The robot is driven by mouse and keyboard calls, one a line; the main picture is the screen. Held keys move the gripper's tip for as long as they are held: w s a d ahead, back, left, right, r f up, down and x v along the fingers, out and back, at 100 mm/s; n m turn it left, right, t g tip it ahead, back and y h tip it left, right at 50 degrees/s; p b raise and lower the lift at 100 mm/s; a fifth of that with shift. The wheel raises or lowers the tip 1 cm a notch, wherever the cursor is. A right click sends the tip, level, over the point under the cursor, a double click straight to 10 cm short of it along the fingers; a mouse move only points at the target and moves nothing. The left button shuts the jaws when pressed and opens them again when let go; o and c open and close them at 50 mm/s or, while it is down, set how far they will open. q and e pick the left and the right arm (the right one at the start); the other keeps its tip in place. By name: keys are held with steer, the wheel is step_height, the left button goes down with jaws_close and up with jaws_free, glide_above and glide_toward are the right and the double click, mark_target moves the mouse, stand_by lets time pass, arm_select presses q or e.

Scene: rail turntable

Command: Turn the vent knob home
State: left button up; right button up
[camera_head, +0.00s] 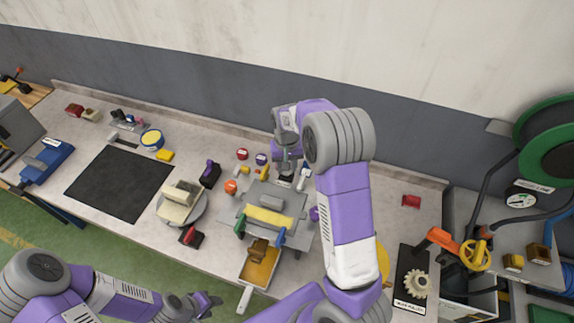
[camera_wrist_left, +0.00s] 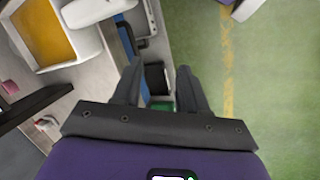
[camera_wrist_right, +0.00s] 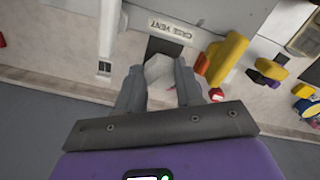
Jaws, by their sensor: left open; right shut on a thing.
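The vent knob (camera_wrist_right: 158,67) is a pale grey, faceted piece between my right fingertips in the right wrist view. It sits before a dark plate, next to a label (camera_wrist_right: 168,27) reading "CASE VENT". My right gripper (camera_wrist_right: 159,88) is shut on the knob. In the head view my right gripper (camera_head: 287,169) reaches down at the back of the bench, and the arm and hand hide the knob there. The knob's turned angle cannot be told. My left gripper (camera_head: 208,302) is open and empty, in front of the bench over the green floor; its parted fingers show in the left wrist view (camera_wrist_left: 158,88).
A grey fixture with a yellow bar (camera_head: 269,217) stands in front of my right gripper, with an open yellow drawer (camera_head: 262,272) below. Red, blue and orange knobs (camera_head: 242,154) lie left of the gripper. A black mat (camera_head: 118,184) lies clear at left. The wall is close behind.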

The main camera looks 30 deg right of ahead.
steer(key=m, duration=0.5)
steer(key=shift+w+m+p, duration=0.1)
steer(key=shift+m+p, duration=0.2)
steer(key=m+p, duration=0.1)
steer(key=m, duration=0.3)
steer(key=shift+w+a+m, duration=0.1)
steer(key=shift+m, duration=0.6)
steer(key=o, duration=1)
steer(key=shift+o, duration=0.2)
steer(key=shift+r, duration=0.1)
step_height(320, 180, up, 7)
steer(key=shift+r+b, duration=0.2)
steer(key=shift+b, duration=0.1)
